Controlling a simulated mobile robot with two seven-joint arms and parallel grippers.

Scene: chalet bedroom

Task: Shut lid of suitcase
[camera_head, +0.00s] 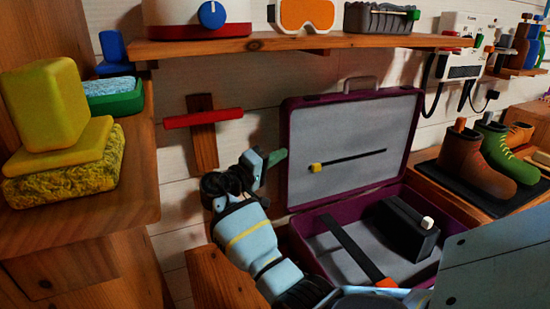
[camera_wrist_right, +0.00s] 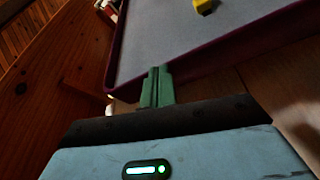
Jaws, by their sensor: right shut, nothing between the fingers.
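The suitcase is open in the head view. Its purple-rimmed lid (camera_head: 340,125) stands up at the back, grey lining facing me, with a dark strap and yellow buckle (camera_head: 315,168). The base (camera_head: 320,246) lies flat below, holding a black box (camera_head: 402,229) and a dark strap with an orange end (camera_head: 358,250). My right gripper (camera_head: 278,157) is at the lid's left edge, its green fingers shut and empty. In the right wrist view the fingers (camera_wrist_right: 157,86) overlap the lid's purple rim (camera_wrist_right: 200,77); I cannot tell whether they touch it. My left gripper is not in view.
A wooden shelf (camera_head: 330,42) with goggles (camera_head: 304,14) runs above the lid. A red-handled wall fixture (camera_head: 203,118) is left of it. Boots (camera_head: 478,160) stand on the right.

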